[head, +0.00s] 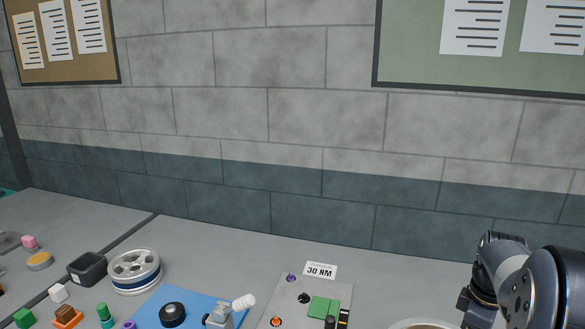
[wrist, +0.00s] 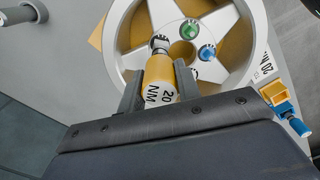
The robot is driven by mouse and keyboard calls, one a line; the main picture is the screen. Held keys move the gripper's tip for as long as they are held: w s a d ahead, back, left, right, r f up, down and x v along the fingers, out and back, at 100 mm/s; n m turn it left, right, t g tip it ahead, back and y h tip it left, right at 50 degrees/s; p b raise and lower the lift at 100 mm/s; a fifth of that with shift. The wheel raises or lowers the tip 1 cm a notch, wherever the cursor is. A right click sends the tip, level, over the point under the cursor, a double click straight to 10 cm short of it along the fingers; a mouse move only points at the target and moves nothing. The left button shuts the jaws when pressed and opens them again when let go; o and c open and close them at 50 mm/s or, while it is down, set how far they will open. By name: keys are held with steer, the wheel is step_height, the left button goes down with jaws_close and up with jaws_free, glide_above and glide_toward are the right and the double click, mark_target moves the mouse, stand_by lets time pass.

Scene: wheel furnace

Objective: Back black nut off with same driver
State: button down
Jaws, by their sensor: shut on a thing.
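My gripper (wrist: 158,76) is shut on a yellow driver (wrist: 162,92) marked 20 NM, one finger on each side of it. The driver's head (wrist: 160,44) lies over the silver spoked wheel (wrist: 117,32). Something dark shows at the driver's tip; I cannot tell whether it is the black nut or whether the driver is seated on it. A green nut (wrist: 189,30) and a blue nut (wrist: 207,53) sit near the wheel's middle, right of the driver's tip. In the head view only a sliver of a pale rim (head: 424,323) shows at the bottom edge.
A card marked 30 NM (head: 320,270) stands behind a grey panel (head: 290,289) with small coloured parts. Another wheel (head: 135,270), a dark bin (head: 88,268) and a blue mat (head: 150,309) lie to the left. A yellow and blue thing (wrist: 290,116) is right of my gripper.

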steer(key=shift+f+b, duration=0.35)
steer(key=shift+f, duration=0.15)
steer(key=c, duration=0.9)
jaws_free()
steer(key=shift+c, duration=0.2)
steer(key=shift+r, duration=0.1)
step_height(320, 180, up, 11)
steer(key=shift+f+b, duration=0.15)
steer(key=shift+b, duration=0.15)
step_height(320, 180, down, 11)
steer(key=shift+r+p, duration=0.1)
steer(key=shift+p, duration=0.3)
steer(key=shift+r, duration=0.45)
steer(key=shift+f, duration=0.15)
